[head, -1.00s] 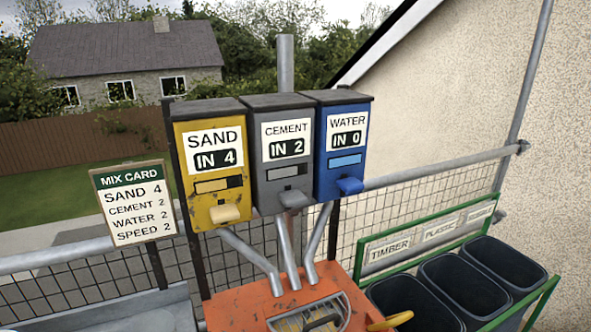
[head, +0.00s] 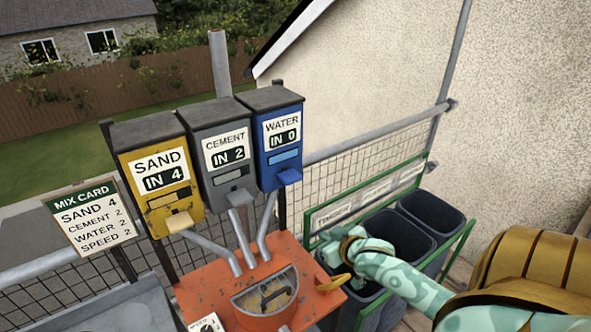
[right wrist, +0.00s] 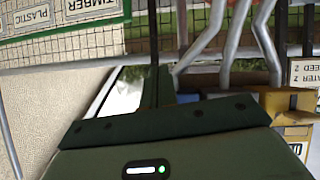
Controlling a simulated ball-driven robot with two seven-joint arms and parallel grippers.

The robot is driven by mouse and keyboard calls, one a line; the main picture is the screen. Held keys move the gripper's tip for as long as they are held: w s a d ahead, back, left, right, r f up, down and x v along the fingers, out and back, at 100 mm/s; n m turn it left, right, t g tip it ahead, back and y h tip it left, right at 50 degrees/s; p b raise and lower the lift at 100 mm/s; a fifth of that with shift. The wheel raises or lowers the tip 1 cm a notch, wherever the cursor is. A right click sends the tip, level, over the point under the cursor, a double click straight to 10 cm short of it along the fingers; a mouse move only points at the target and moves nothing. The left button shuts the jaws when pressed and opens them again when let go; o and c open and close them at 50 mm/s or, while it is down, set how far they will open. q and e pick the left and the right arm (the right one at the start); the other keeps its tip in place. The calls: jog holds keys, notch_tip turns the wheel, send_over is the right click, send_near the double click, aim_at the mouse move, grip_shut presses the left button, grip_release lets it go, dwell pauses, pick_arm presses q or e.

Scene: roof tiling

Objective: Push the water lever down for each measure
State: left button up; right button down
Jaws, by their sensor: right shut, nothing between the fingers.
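The blue water dispenser (head: 281,150) is the right one of three and its counter reads IN 0. Its blue water lever (head: 290,176) sticks out at the bottom front. The mix card (head: 93,213) at the left says WATER 2. My right gripper (head: 334,243) is shut and empty, to the right of and below the water lever, apart from it and in front of the bins. In the right wrist view the scene is upside down, and the gripper (right wrist: 158,85) hides most of the blue dispenser. My left gripper is not in view.
The grey cement dispenser (head: 222,150), reading IN 2, and the yellow sand dispenser (head: 160,172) stand left of the water one. Dark bins (head: 432,214) in a green frame stand at the right.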

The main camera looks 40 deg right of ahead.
jog(key=w+r+t+y+p, duration=0.1)
jog(key=w+r+t+p, duration=0.1)
jog(key=r, duration=1.7)
jog(key=shift+w+r+m+t+p, duration=0.3)
jog(key=shift+w+t+p, duration=0.1)
jog(key=shift+w+t, duration=0.45)
jog(key=shift+a, duration=0.1)
send_over(296, 174)
jog(key=s+a, duration=0.2)
notch_tip(296, 174, down, 2)
jog(key=f, duration=0.3)
jog(key=shift+d, duration=0.25)
jog(key=shift+s+f, duration=0.1)
jog(key=shift+f, duration=0.65)
jog(key=shift+f, duration=0.1)
